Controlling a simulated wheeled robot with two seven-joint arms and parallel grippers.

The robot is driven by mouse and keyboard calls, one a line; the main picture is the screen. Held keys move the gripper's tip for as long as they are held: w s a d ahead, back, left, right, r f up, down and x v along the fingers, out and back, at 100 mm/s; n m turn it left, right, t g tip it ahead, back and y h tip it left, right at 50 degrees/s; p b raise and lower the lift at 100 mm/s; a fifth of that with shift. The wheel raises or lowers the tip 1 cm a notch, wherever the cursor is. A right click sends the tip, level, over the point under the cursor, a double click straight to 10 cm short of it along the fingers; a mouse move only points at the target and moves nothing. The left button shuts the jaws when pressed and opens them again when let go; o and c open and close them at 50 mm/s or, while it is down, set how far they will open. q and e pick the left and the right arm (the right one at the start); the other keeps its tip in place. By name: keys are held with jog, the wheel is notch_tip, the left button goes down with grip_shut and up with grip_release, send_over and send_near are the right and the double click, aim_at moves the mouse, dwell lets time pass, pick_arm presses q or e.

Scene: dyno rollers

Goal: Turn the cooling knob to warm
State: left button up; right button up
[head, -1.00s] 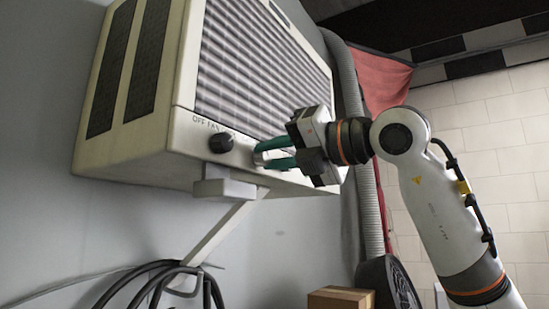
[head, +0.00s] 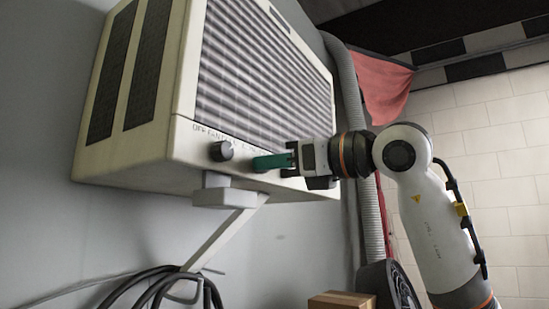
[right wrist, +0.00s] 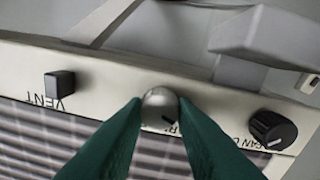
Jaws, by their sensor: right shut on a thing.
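The wall air conditioner (head: 150,150) carries its controls on the lower front strip. A black knob (head: 221,151) stands beside faint lettering that starts with OFF. It also shows at the right in the right wrist view (right wrist: 273,130), upside down, with a pale mark on its face. A silver round knob (right wrist: 160,108) sits between the green fingers of my right gripper (head: 258,163), which is shut on it. In the head view the fingers hide this knob. Its lettering is mostly covered, so I cannot read its setting. My left gripper is not in view.
A dark square VENT control (right wrist: 60,84) is on the same strip. A grey bracket (head: 222,191) juts out below the black knob. A ribbed hose (head: 368,200) runs down at the right. Black cable (head: 160,287) hangs below, and a cardboard box (head: 341,299) stands low.

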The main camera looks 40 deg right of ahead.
jog(key=shift+w+f+n+y+p, duration=0.15)
jog(key=shift+n+p, duration=0.15)
jog(key=shift+n, duration=0.85)
jog(key=shift+s+f+n+y+p, duration=0.15)
jog(key=shift+n+p, duration=0.15)
jog(key=shift+n, duration=0.85)
jog(key=shift+w, duration=0.1)
jog(key=shift+a, duration=0.1)
jog(key=o, duration=1)
jog(key=shift+r, duration=0.15)
jog(key=b+v, duration=0.4)
jog(key=v, duration=0.8)
jog(key=shift+r, duration=0.1)
